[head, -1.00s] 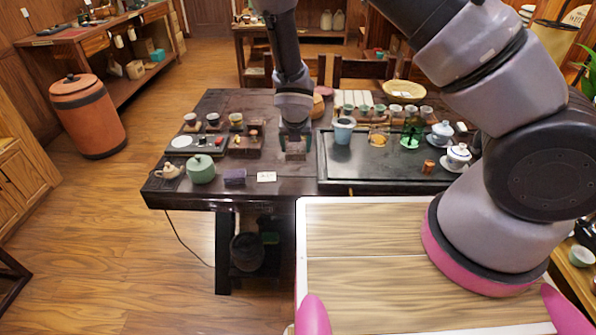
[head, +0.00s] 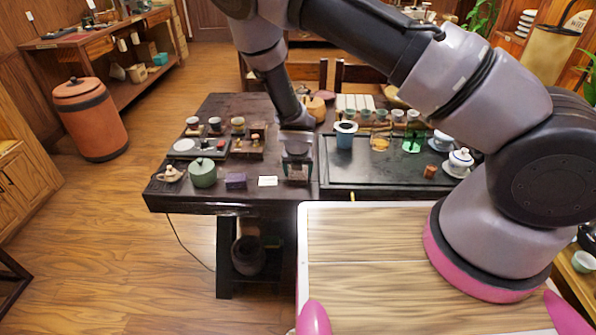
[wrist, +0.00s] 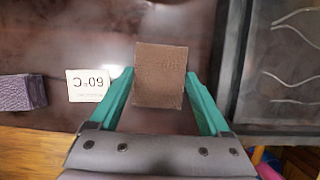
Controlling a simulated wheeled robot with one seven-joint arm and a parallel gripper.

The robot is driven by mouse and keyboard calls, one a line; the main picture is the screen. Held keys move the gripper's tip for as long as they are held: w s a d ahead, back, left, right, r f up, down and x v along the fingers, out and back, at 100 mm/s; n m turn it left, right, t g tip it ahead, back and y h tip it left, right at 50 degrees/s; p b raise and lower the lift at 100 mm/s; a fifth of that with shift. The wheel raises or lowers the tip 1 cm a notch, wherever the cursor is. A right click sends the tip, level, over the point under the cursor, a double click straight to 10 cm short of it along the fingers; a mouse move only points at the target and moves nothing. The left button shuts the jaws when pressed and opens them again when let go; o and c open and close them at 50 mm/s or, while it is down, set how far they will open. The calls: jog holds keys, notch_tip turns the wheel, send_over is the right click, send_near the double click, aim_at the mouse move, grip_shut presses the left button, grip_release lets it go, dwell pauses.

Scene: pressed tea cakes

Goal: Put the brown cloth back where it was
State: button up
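The brown cloth, a small flat folded square, sits between the green fingertips of my gripper (wrist: 160,72). It shows in the wrist view (wrist: 160,88), with a fingertip against each side edge. In the head view my gripper (head: 297,156) is over the front of the dark tea table (head: 205,205), left of the black tea tray. The cloth there is small and dim under the gripper. Whether it touches the table or hangs just above it, I cannot tell.
A white card (head: 267,181) and a purple folded cloth (head: 236,181) lie left of the gripper. A green pot (head: 203,173) stands farther left. The black tea tray (head: 350,185) with cups is close on the right. The table's front edge is near.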

jog(key=shift+o, duration=0.8)
jog(key=shift+r, duration=0.15)
